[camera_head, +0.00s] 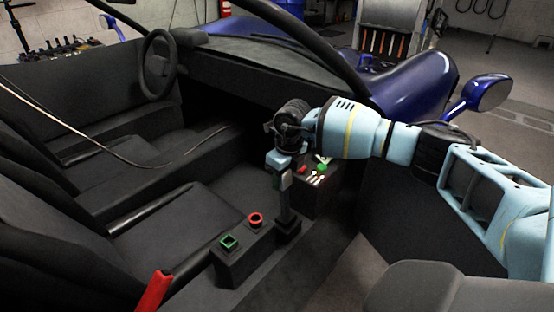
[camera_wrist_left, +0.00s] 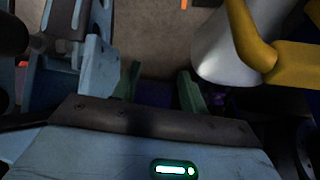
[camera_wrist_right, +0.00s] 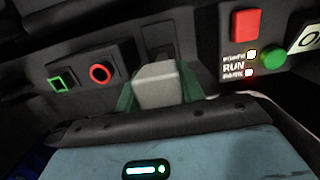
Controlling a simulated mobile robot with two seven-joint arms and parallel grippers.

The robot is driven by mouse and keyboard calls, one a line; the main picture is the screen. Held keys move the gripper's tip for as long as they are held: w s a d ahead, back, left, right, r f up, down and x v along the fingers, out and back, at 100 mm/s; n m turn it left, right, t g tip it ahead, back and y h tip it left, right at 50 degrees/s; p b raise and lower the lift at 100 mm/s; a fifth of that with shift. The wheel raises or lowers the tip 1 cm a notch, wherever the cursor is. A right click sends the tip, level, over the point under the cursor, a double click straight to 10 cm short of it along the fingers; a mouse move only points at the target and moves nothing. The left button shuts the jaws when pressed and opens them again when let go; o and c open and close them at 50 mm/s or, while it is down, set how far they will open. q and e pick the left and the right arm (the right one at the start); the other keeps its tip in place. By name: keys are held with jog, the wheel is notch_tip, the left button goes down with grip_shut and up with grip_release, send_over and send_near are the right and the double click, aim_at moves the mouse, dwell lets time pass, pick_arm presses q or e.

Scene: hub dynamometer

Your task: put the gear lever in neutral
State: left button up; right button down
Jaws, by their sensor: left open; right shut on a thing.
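The gear lever (camera_head: 284,208) stands near upright on the dark centre console between the seats in the head view. My right gripper (camera_head: 281,164) reaches it from the right and is shut on its top. In the right wrist view, the lever's pale grey knob (camera_wrist_right: 158,84) sits between the green fingertips of my right gripper (camera_wrist_right: 159,95). The lever's base slot is mostly hidden. My left gripper (camera_wrist_left: 161,88) shows only in the left wrist view; its green fingers are apart with nothing between them.
The console box (camera_head: 238,262) beside the lever carries a green square button (camera_head: 229,242) and a red round button (camera_head: 256,219). A red handle (camera_head: 154,291) stands at front left. A steering wheel (camera_head: 158,64) is at far left.

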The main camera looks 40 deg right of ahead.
jog(key=shift+s+r+p, duration=0.2)
jog(key=shift+s+p, duration=0.1)
jog(key=shift+s, duration=0.7)
jog(key=shift+f, duration=0.15)
pick_arm(q)
jog(key=shift+v, duration=0.9)
jog(key=shift+d, duration=0.15)
jog(key=shift+s+r, duration=0.1)
pick_arm(e)
jog(key=c, duration=0.9)
grip_release()
